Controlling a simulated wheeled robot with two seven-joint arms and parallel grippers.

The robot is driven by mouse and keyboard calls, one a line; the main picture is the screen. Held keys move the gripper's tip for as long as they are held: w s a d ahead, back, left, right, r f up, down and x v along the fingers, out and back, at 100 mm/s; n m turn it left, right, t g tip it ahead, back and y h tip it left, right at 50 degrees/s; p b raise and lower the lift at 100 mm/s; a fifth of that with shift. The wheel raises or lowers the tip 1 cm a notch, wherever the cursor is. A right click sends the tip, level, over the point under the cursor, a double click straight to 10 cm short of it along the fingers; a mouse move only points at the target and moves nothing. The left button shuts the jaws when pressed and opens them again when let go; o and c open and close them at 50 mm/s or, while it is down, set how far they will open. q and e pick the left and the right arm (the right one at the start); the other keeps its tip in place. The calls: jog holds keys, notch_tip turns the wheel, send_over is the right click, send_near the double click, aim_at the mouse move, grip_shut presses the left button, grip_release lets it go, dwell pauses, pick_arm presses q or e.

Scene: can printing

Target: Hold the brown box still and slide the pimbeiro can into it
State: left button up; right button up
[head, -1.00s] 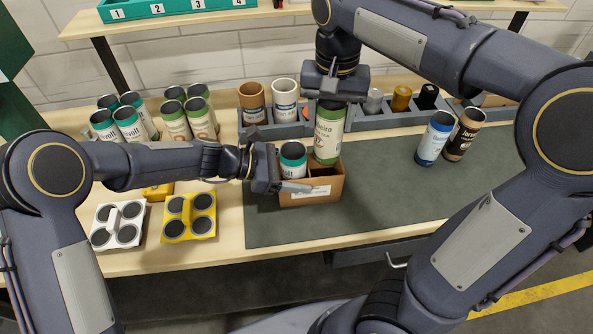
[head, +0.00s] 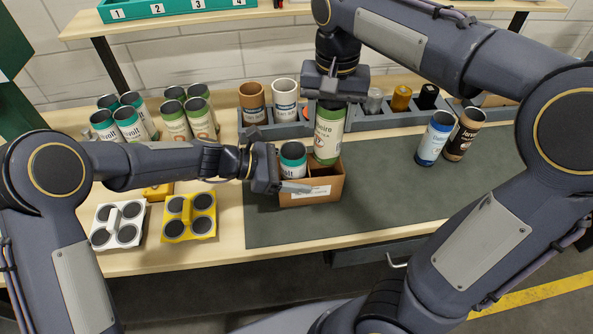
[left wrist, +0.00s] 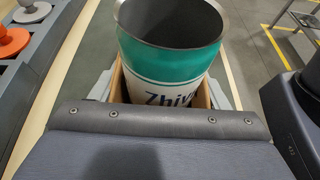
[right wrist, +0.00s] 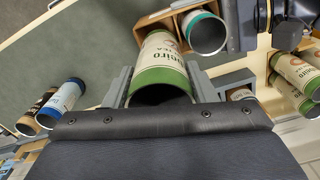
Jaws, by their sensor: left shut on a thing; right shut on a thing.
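The brown box (head: 322,193) stands on the dark mat, with a teal-topped can (head: 293,160) in its left compartment. My left gripper (head: 288,183) is shut on the box from the left; the left wrist view shows its fingers on either side of the box (left wrist: 118,88). My right gripper (head: 331,101) is shut on the green and cream pimbeiro can (head: 328,138) and holds it upright from above.
A blue and white can (head: 434,138) and a dark brown can (head: 464,134) stand to the right on the mat (head: 400,190). A grey rack (head: 375,118) with bottles is behind. White (head: 118,222) and yellow (head: 190,216) carriers lie left, with several cans behind them.

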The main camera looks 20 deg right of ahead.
aim_at(327, 144)
dwell(0.4)
jog(key=shift+f, duration=3.8)
jog(key=shift+f, duration=0.1)
jog(key=o, duration=1)
jog(key=shift+o, duration=0.2)
jog(key=shift+r, duration=4.05)
